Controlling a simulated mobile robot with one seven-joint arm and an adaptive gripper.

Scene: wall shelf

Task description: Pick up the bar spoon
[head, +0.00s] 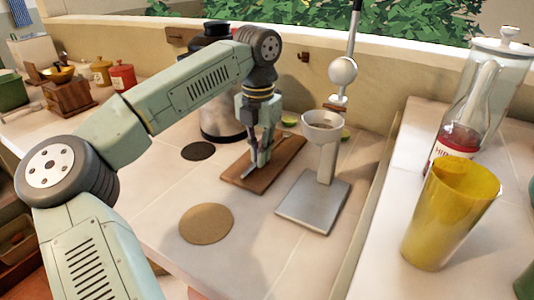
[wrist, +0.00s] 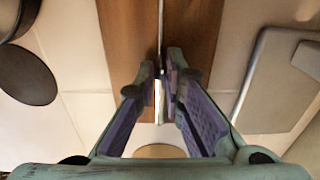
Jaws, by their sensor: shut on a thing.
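The bar spoon is a thin metal rod (wrist: 161,25) in the wrist view, running from the top edge down between my fingers. In the head view only a short grey piece of it (head: 250,170) shows below my fingers; the rest is hidden or too thin to tell. My gripper (head: 260,155) points down over the wooden board (head: 280,167). In the wrist view my gripper (wrist: 161,75) is shut on the spoon's thin shaft. The spoon is at or just above the board; I cannot tell whether they touch.
A metal press with a cup on top (head: 322,180) stands close to the right of the board. A steel canister (head: 222,118) stands behind. A dark disc (head: 198,151) and cork disc (head: 207,223) lie left and in front. A yellow cup (head: 445,220) and bottle (head: 462,138) stand right.

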